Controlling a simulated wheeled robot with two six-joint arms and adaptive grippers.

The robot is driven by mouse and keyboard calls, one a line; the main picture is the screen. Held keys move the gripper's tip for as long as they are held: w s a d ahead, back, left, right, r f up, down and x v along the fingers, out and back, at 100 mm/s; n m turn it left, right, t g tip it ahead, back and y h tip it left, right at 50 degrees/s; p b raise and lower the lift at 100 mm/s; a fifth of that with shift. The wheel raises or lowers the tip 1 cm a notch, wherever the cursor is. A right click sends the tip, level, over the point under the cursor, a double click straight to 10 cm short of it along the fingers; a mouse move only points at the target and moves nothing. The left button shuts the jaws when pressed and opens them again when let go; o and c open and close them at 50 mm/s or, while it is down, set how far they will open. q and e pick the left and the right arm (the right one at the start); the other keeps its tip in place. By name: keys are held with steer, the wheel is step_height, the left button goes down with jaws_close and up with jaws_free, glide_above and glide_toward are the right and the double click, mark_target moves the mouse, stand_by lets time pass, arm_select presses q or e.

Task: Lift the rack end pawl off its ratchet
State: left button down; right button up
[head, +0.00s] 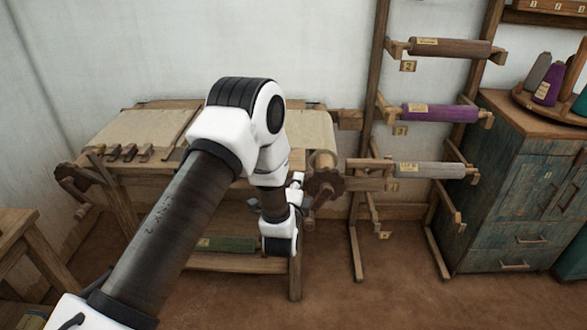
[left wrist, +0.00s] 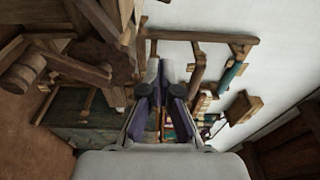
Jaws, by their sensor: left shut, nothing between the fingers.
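The dark toothed ratchet wheel (head: 325,184) sits at the right front end of the loom, by the cloth roll. In the left wrist view a dark round wheel (left wrist: 117,65) shows left of my fingers, apart from them in the picture. I cannot clearly tell the pawl from the wooden bars around the wheel. My left gripper (head: 297,184) is beside the wheel, on its left in the head view, partly hidden by my wrist. It is shut and empty; its dark fingertips show in the left wrist view (left wrist: 161,92). My right gripper is out of view.
The loom frame (head: 295,270) stands under my arm, with wooden handles (head: 120,153) on its left. A rack with numbered rollers (head: 440,111) stands right of the wheel, then a blue-green cabinet (head: 520,200). Brown floor (head: 400,285) is clear in front.

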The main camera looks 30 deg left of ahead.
arm_select(q)
steer(key=w+a+p, duration=0.2)
steer(key=w+a, duration=0.4)
steer(key=shift+a, duration=0.4)
steer(key=shift+s+a+r, duration=0.15)
steer(key=s+a+f+n+y+b, duration=0.1)
steer(key=s+a+n, duration=0.5)
steer(key=a+n, duration=0.3)
steer(key=shift+a+n+t, duration=0.25)
steer(key=shift+n+t, duration=0.05)
steer(key=shift+n, duration=0.1)
stand_by(0.4)
steer(key=shift+f, duration=0.1)
stand_by(0.3)
